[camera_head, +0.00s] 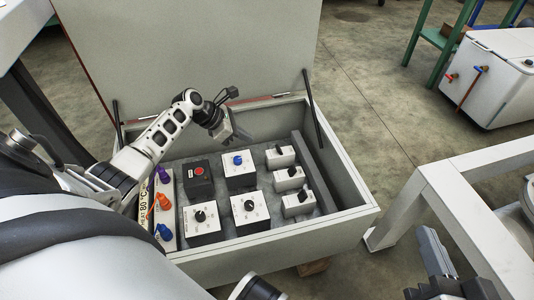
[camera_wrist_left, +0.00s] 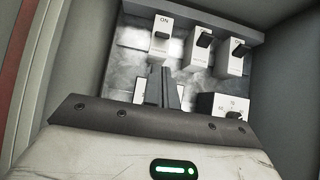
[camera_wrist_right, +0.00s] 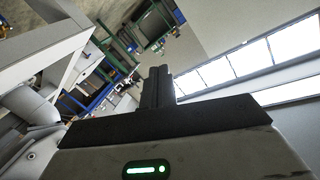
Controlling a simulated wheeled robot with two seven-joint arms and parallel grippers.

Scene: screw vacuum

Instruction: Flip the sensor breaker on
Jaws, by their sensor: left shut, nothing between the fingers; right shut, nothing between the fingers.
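Three white breaker boxes with black levers stand in a column at the right inside the open grey case (camera_head: 352,212): the far one (camera_head: 281,160), the middle one (camera_head: 289,184) and the near one (camera_head: 299,209). They form a row in the left wrist view, with the far one (camera_wrist_left: 159,50) at left, marked ON above its lever. Their lower labels are too small to read, so I cannot tell which is the sensor breaker. My left gripper (camera_head: 243,134) is shut and empty above the case, left of the far breaker. My right gripper (camera_head: 428,240) is shut and empty outside the case.
The case also holds a red-button box (camera_head: 198,180), a blue-knob box (camera_head: 239,169), black-knob boxes (camera_head: 249,211) and a panel with coloured knobs (camera_head: 164,208). The raised lid (camera_head: 200,50) stands behind. A white frame (camera_head: 450,190) stands at right.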

